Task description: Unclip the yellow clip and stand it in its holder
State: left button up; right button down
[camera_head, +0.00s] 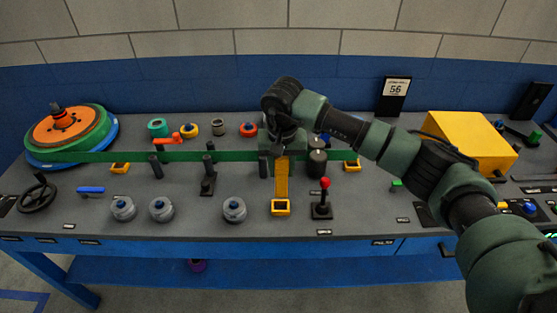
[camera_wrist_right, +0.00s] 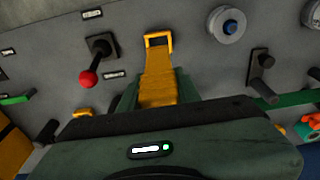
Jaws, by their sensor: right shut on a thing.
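The yellow clip (camera_head: 282,180) is a long flat yellow piece, hanging below my right gripper (camera_head: 282,150) in the head view. The gripper is shut on its upper part, and the fingers sit on both sides of it in the right wrist view (camera_wrist_right: 158,92). The clip's body also shows there (camera_wrist_right: 158,70). A square yellow-rimmed holder (camera_head: 281,212) lies at the clip's far end, also in the wrist view (camera_wrist_right: 158,36). I cannot tell whether the clip's end is inside it or just above it. My left gripper is out of view.
A green band (camera_head: 230,156) runs from the reel (camera_head: 72,130) past black posts to behind my right gripper. A red-knobbed lever (camera_head: 322,200) stands just right of the holder. Grey knobs (camera_head: 234,209) stand to the left. A yellow box (camera_head: 468,140) is at right.

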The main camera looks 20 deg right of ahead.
aim_at(281, 182)
jog(key=shift+s+a+f, duration=0.1)
jog(key=shift+a+f, duration=0.05)
jog(key=shift+f, duration=0.1)
jog(key=shift+w+d+f, duration=0.1)
jog(key=shift+w+f, duration=0.1)
jog(key=shift+f, duration=0.25)
jog(key=shift+w+d+f, duration=0.1)
jog(key=shift+w+f, duration=0.05)
jog(key=shift+f, duration=0.55)
jog(key=shift+s+a+f+b, duration=0.1)
jog(key=shift+f+b, duration=0.25)
jog(key=shift+f, duration=0.15)
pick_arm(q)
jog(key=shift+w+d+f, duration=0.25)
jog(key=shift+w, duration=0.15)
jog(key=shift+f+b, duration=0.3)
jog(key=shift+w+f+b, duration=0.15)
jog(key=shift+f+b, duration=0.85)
pick_arm(e)
jog(key=shift+f, duration=0.95)
